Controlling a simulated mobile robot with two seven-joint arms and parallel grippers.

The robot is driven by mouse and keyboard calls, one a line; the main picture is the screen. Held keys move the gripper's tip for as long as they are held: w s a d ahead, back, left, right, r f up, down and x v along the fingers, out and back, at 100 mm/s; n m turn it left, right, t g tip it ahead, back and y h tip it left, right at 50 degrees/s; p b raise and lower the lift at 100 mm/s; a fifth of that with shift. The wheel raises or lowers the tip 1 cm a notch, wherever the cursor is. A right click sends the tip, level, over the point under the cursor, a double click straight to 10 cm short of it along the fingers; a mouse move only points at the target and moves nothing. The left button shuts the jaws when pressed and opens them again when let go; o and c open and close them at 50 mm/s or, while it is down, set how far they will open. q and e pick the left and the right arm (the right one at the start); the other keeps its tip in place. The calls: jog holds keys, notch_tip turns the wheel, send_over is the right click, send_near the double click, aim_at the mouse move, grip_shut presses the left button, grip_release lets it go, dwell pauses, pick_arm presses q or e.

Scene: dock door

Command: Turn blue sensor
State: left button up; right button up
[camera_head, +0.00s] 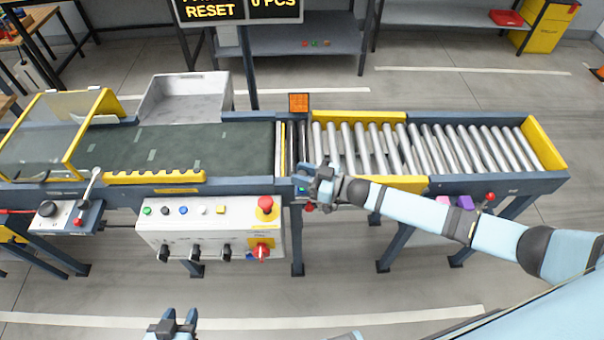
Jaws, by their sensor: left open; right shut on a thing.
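My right arm reaches in from the right to the front rail of the conveyor, where the belt meets the rollers. My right gripper (309,172) is shut there on what looks like the blue sensor (301,189), a small dark-blue block with a green light. The gripper covers much of the sensor, so its exact facing is hard to tell. An orange square reflector (299,102) stands on the back rail, roughly opposite. My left gripper (172,321) is open and empty at the bottom edge, above the floor and apart from the conveyor.
A control box (212,229) with buttons, knobs and a red emergency stop (265,206) hangs under the front rail, left of the sensor. The green belt (190,148) and the rollers (450,150) carry nothing. A grey bin (185,97) stands behind the belt.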

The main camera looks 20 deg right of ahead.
jog(key=o, duration=0.9)
jog(key=shift+c, duration=0.2)
jog(key=b+v, duration=0.1)
jog(key=v, duration=1.2)
jog(key=shift+s+d+b, duration=0.25)
jog(key=shift+s+b, duration=0.05)
jog(key=s+a+m+t+h+p, duration=0.35)
jog(key=s+a+h, duration=0.2)
jog(key=a, duration=0.35)
jog(key=s+d+m+g+h+p, duration=0.1)
jog(key=s+m+g+h+p, duration=0.2)
jog(key=s, duration=0.8)
jog(key=shift+d+f+m+h+p, duration=0.15)
jog(key=shift+d+m+h+p, duration=0.2)
jog(key=shift+h, duration=0.9)
